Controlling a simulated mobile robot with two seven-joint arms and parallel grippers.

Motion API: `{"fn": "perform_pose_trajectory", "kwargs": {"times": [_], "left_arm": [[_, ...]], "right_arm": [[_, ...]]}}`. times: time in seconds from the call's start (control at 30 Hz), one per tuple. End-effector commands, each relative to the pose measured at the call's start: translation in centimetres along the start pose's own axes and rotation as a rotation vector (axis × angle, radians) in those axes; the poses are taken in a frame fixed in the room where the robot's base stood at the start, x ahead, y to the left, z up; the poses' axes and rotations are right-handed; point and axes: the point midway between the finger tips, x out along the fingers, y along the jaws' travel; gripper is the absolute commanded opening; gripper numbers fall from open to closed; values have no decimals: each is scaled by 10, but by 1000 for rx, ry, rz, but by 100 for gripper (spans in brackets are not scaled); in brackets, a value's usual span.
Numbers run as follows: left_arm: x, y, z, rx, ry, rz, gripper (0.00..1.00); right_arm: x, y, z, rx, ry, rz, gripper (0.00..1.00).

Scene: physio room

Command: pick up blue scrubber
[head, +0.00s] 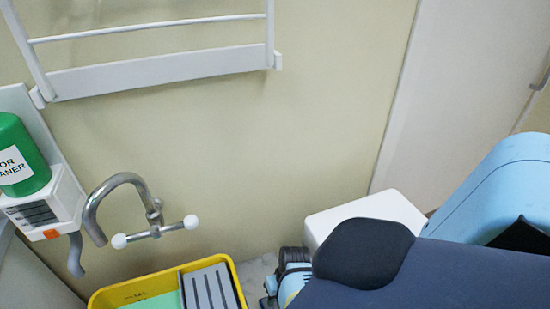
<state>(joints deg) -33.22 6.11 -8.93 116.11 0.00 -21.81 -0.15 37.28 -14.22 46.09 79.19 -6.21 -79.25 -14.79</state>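I cannot make out a blue scrubber for certain in the head view. A large light blue rounded body (490,195) is at the right edge, behind a dark navy surface (450,280) with a black pad (362,252). A smaller light blue part with dark bands (292,278) shows at the bottom middle, cut off by the frame. I cannot tell what these blue shapes are or whether they belong together. Neither of my grippers can be made out in this view.
A yellow tub (98,301) at the bottom holds a pale green piece and a grey slotted piece. A curved metal tap (125,180) stands beside a green cleaner bottle (20,150) at left. A white rack (160,72) hangs on the wall. A white box (370,207) is lower right.

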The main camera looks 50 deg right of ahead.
Motion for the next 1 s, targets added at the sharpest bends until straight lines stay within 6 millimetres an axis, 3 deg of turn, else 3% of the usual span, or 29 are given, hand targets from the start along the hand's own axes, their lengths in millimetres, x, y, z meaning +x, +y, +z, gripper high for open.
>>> {"fn": "perform_pose_trajectory", "kwargs": {"times": [0.13,0.47,0.77,1.0], "left_arm": [[1,0,0,0,2,0,36],[12,-1,5,-1,0,1,36],[14,-2,0,2,10,0,36],[14,-2,0,2,9,0,36]], "right_arm": [[4,-1,-1,0,2,0,41],[47,-6,-1,1,0,1,41],[50,-6,-2,0,3,0,41],[50,-6,-2,0,3,0,12]]}}
